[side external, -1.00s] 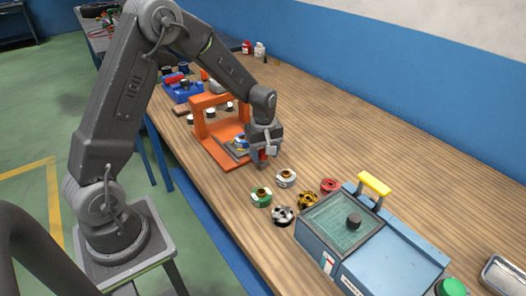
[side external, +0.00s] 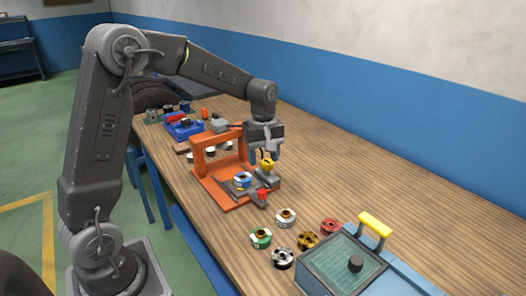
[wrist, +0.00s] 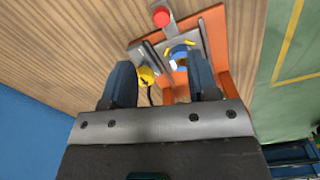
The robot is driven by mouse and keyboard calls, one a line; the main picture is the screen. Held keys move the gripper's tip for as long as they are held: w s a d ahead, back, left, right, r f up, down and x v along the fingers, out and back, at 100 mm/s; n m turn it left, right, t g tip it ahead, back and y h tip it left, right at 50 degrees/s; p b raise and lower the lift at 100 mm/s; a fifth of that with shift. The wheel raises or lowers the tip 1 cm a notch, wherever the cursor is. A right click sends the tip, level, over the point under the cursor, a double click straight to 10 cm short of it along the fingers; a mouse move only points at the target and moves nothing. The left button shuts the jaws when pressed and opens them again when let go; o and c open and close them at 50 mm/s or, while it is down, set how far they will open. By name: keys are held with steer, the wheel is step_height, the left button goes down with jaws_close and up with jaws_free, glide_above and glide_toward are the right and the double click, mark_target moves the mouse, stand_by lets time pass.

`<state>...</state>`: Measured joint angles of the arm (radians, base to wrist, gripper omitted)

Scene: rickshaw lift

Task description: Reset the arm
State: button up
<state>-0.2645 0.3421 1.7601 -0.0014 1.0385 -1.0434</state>
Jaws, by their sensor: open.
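My gripper (side external: 266,158) is above the right side of an orange press-like frame (side external: 201,158) on the wooden table. In the wrist view my gripper (wrist: 160,85) shows two dark fingers spread wide apart, with nothing held between them. A blue-and-white round part (side external: 243,181) sits on the fixture's base, and it also shows in the wrist view (wrist: 180,55). A yellow knob (side external: 267,165) is just below the fingers in the side view. A red knob (side external: 262,195) is at the fixture's front end, and it shows at the top of the wrist view (wrist: 161,16).
Several colored spools, including a green one (side external: 260,238) and a red one (side external: 329,227), lie in front of the fixture. A blue box with a glass lid and yellow handle (side external: 375,224) is at the front right. A blue bin (side external: 185,128) stands behind. The table's right side is clear.

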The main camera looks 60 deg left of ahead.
steer(key=shift+r, duration=0.75)
steer(key=s+d+r+m+t, duration=0.2)
steer(key=s+d+m, duration=0.3)
steer(key=s, duration=0.6)
steer(key=s+d+r+m+t, duration=0.3)
steer(key=s+d+r+m, duration=0.2)
steer(key=s+m, duration=0.5)
steer(key=shift+s+d+r+t, duration=0.3)
steer(key=shift+s+d, duration=0.15)
steer(key=shift+d, duration=0.2)
